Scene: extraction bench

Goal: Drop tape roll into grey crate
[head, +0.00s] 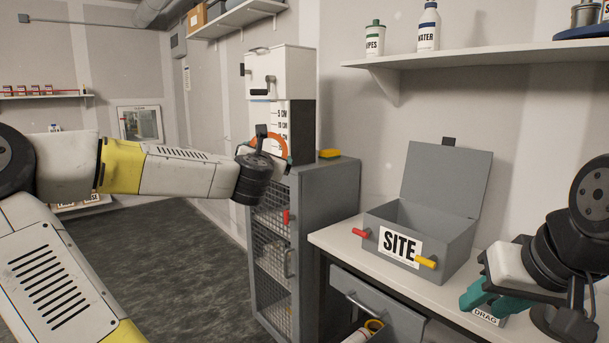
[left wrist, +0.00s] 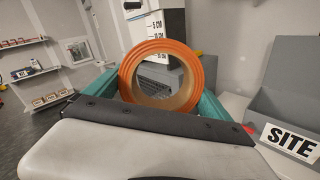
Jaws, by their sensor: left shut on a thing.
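The orange tape roll (left wrist: 161,75) is held on edge between the teal fingers of my left gripper (left wrist: 165,92), its hole facing the left wrist camera. In the head view an orange arc of the roll (head: 272,140) shows behind my left wrist, in front of the white unit; the wrist hides much of the roll and fingers (head: 280,152). The grey crate (head: 449,222) marked SITE stands on the white bench with its lid raised. The held roll is left of it, apart from it. My right gripper (head: 484,297) is low at the right, by the bench front.
A grey mesh-door cabinet (head: 334,200) stands left of the bench (head: 335,240), with a yellow item (head: 330,153) on top. An open drawer (head: 378,310) is below the bench. A wall shelf (head: 480,54) holds bottles above. A DRAG label (head: 486,316) shows beneath my right gripper.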

